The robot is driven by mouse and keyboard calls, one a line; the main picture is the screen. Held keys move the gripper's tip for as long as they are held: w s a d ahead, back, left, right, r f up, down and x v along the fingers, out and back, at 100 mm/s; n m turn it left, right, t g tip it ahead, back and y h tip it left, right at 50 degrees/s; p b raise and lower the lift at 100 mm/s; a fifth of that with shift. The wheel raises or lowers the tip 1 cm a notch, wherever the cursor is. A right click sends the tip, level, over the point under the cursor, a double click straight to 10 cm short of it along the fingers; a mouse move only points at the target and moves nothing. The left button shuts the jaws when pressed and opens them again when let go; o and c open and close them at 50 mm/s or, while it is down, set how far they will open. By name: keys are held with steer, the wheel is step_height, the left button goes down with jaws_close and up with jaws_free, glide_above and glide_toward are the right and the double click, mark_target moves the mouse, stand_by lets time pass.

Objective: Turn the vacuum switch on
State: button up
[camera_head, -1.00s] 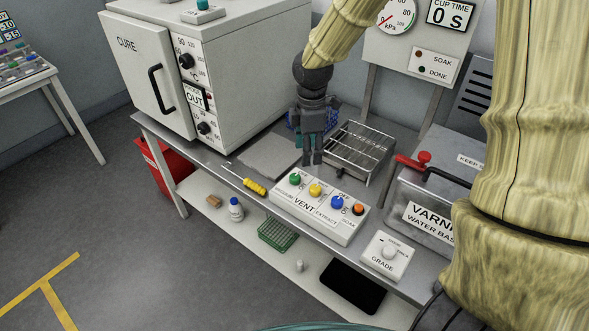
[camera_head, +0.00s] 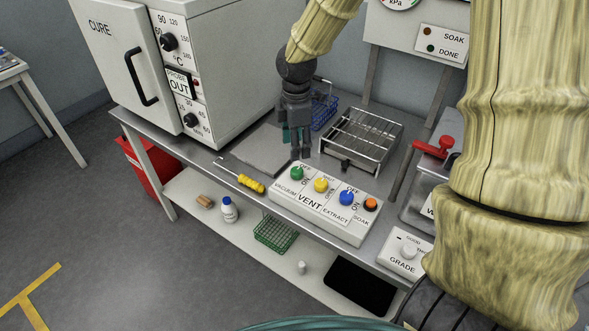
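The vacuum switch is a green knob (camera_head: 297,173) at the left end of a white control box (camera_head: 345,222) on the bench. The label VACUUM stands beside it, with OFF and ON marks partly readable; its exact setting is too small to tell. A yellow knob (camera_head: 321,185), a blue knob (camera_head: 347,198) and an orange button (camera_head: 371,204) follow to the right. My gripper (camera_head: 300,156) points down just behind and above the green knob. Its dark fingers look close together with nothing visible between them. Whether it touches the knob cannot be told.
A wire rack (camera_head: 362,139) stands behind the box, and a blue basket (camera_head: 324,110) behind my gripper. A white oven (camera_head: 200,70) is at the left. A yellow-handled tool (camera_head: 250,183) lies left of the box. A tank with a red valve handle (camera_head: 434,149) is at the right.

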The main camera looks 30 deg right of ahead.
mark_target(297, 170)
steer(key=shift+d+f+p, duration=0.15)
steer(key=shift+f+p, duration=0.45)
steer(key=shift+f, duration=4.3)
steer(key=c, duration=1)
